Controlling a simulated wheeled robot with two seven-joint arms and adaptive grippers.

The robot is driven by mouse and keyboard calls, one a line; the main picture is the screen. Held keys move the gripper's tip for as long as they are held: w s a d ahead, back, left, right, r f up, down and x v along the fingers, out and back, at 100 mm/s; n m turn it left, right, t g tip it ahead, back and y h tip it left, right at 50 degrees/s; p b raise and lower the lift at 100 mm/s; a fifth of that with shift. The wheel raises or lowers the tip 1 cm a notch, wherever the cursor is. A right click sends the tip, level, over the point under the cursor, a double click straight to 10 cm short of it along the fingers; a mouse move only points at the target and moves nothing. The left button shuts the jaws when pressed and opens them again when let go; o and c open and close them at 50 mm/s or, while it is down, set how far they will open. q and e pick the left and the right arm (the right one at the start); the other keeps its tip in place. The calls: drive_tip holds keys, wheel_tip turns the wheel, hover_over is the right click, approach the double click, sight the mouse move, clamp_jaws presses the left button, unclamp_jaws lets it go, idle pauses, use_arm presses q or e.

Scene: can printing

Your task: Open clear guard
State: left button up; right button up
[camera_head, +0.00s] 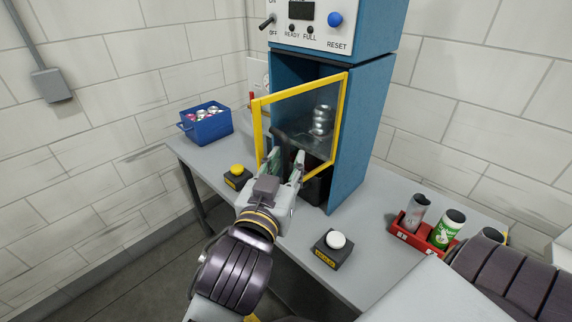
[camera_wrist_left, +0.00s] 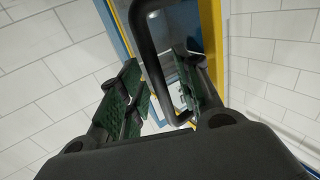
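The clear guard (camera_head: 300,88) is a see-through panel in a yellow frame on the front of the blue machine. It stands at an angle to the cabinet front, so it looks partly open. In the left wrist view, its yellow frame (camera_wrist_left: 211,40) and black looped handle (camera_wrist_left: 147,45) show. My left gripper (camera_head: 283,160) is at the lower part of the guard. Its green-padded fingers (camera_wrist_left: 160,92) are apart, with the handle between them; I cannot tell whether they touch it. My right arm is at the lower right of the head view, its gripper out of view.
A silver can-like part (camera_head: 322,120) shows through the panel. A blue bin of cans (camera_head: 207,129), a yellow button (camera_head: 237,171), a white button (camera_head: 335,240) and a red rack (camera_head: 409,237) with cans are on the grey table (camera_head: 372,262). Bare tabletop lies between the white button and rack.

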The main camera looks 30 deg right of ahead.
use_arm(q)
drive_tip(key=v, duration=0.7)
drive_tip(key=shift+s+a, duration=0.15)
idle(0.7)
